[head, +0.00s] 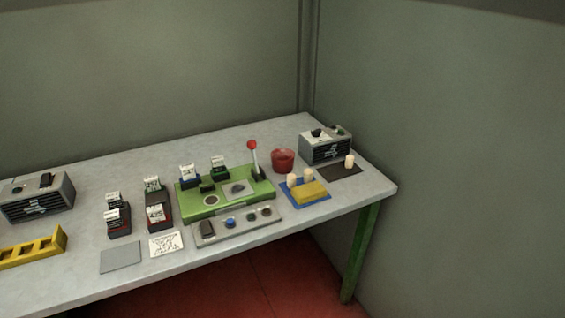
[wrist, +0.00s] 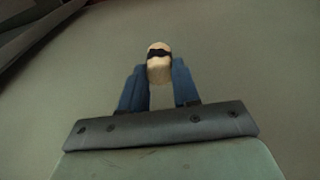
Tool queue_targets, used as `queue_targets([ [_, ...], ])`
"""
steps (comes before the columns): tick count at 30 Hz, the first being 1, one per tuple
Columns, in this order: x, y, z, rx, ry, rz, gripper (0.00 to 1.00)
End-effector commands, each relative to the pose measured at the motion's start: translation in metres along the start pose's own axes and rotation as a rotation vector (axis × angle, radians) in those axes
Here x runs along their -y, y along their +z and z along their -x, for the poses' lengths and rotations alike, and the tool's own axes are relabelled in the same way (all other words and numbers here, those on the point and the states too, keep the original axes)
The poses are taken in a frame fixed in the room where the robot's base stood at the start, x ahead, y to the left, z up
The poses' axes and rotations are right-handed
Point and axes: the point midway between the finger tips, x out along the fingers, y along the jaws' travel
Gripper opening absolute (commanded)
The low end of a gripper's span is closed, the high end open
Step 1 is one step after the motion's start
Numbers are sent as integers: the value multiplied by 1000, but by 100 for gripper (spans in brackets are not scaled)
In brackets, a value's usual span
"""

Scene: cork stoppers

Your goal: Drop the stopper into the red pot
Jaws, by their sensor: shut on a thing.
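My gripper (wrist: 160,80) shows in the wrist view, its two blue fingers shut on a pale stopper (wrist: 159,72) with a dark band across it. The stopper sticks out past the fingertips. A plain grey-green surface fills the view behind it. My gripper does not show in the head view. The red pot (head: 283,161) stands upright on the table towards its right end, in the head view. I cannot see into its bottom. The wrist view does not show the pot.
Another pale stopper (head: 350,161) is on a dark mat (head: 347,172). A red-knobbed lever (head: 253,158) stands left of the pot; a grey box (head: 327,148) stands right.

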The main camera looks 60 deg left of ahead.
Motion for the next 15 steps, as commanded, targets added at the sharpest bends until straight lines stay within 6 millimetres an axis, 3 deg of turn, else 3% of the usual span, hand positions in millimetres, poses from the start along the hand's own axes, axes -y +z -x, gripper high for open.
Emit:
queue_targets([
  [7, 25, 0, 0, 0, -6, 42, 3],
  [15, 96, 8, 1, 0, -25, 163, 3],
])
